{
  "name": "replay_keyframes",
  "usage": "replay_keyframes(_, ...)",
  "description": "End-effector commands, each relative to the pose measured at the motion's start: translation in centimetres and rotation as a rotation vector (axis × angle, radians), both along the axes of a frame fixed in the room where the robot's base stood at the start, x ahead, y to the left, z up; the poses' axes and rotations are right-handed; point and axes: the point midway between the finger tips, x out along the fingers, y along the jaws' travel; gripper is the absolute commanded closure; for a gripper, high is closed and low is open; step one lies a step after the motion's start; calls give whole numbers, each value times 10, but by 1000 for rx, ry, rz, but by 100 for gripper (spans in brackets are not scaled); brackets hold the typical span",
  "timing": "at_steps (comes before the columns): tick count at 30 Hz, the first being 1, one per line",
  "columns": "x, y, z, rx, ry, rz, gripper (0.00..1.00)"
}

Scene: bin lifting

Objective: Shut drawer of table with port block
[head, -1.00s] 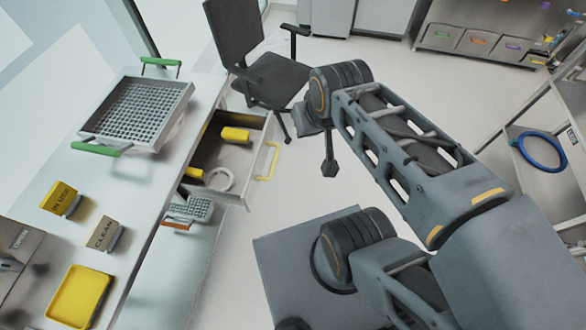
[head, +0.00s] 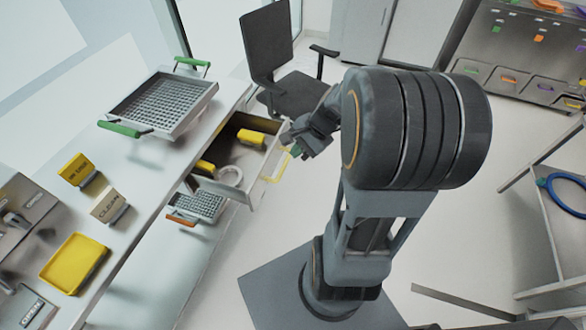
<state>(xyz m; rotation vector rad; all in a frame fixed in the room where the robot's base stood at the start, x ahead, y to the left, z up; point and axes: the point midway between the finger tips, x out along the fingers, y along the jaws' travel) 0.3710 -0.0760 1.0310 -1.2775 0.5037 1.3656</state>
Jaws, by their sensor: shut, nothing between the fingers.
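The table (head: 140,190) runs along the left, with its drawer (head: 258,190) pulled open toward the right. The drawer has a yellow handle (head: 272,172) on its front. Inside lie two yellow items (head: 250,137) and a pale ring (head: 230,175). My gripper (head: 297,151) is shut and empty, close to the far end of the handle. It partly hides that end, and I cannot tell whether it touches. I cannot tell which thing is the port block.
A perforated tray (head: 205,108) with green handles stands on the table, with two signs (head: 108,204) and a yellow tray (head: 75,263) nearer. A basket (head: 197,204) sits below the drawer. A black chair (head: 268,45) stands just beyond. A rack with a blue hose (head: 562,193) is at right.

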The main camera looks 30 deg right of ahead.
Motion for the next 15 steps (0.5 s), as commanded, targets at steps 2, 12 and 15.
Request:
replay_keyframes(2,8,-26,-40,141,68,-218,100)
replay_keyframes(12,17,-109,-132,556,205,-861,100)
replay_keyframes(15,17,-119,-144,607,219,-937,100)
